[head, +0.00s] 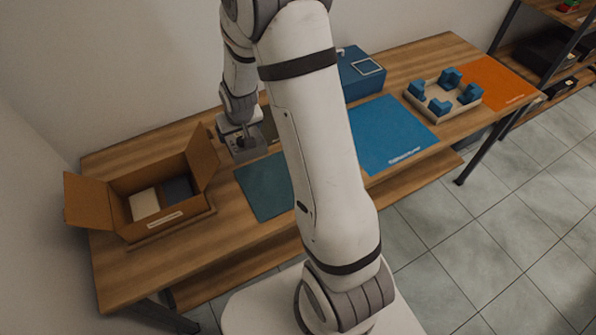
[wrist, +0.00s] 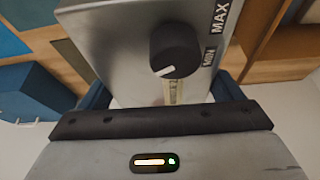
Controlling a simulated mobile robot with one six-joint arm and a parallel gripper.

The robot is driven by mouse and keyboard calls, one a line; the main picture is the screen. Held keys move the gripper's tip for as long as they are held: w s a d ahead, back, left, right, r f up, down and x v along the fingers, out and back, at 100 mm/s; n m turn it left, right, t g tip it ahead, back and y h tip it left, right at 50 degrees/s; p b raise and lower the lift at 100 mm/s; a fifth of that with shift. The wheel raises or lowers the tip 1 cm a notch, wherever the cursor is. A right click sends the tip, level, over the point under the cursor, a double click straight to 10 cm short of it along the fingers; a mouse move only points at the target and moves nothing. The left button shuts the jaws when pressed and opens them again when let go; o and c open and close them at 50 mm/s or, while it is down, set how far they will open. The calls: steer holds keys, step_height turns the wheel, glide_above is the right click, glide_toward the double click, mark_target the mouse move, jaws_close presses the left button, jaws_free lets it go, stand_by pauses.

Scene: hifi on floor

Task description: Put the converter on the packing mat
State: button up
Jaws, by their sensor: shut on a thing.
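A grey metal box with a black knob, probably the converter (head: 246,150), is in my gripper (head: 243,130) near the back left of the table in the head view. In the wrist view the converter (wrist: 120,50) fills the upper middle, with its knob and the print MIN and MAX facing the camera. My gripper is shut on it. I cannot tell whether its underside touches the table. A teal mat (head: 262,190) lies just in front of it, partly hidden by my arm. A blue mat (head: 388,135) and an orange mat (head: 495,84) lie further right. Their labels are too small to read.
An open cardboard box (head: 125,188) with pale and dark contents stands left of the converter, its right flap close by. A blue box (head: 360,74) stands at the back. A wooden tray with blue blocks (head: 443,100) sits between the blue and orange mats. Shelves (head: 560,50) stand at right.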

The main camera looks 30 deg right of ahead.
steer(key=shift+d, duration=0.1)
steer(key=s+d+f+b, duration=0.3)
steer(key=d+b, duration=0.4)
steer(key=b, duration=0.8)
steer(key=s+d+f+b, duration=0.35)
steer(key=d+b, duration=0.35)
steer(key=b, duration=0.9)
steer(key=shift+s+f+b, duration=0.2)
steer(key=shift+f+b, duration=0.5)
steer(key=shift+f, duration=3.8)
steer(key=shift+f, duration=0.1)
steer(key=o, duration=1.3)
steer(key=shift+f, duration=0.15)
steer(key=shift+c, duration=0.2)
steer(key=shift+o, duration=1.3)
steer(key=shift+s, duration=0.1)
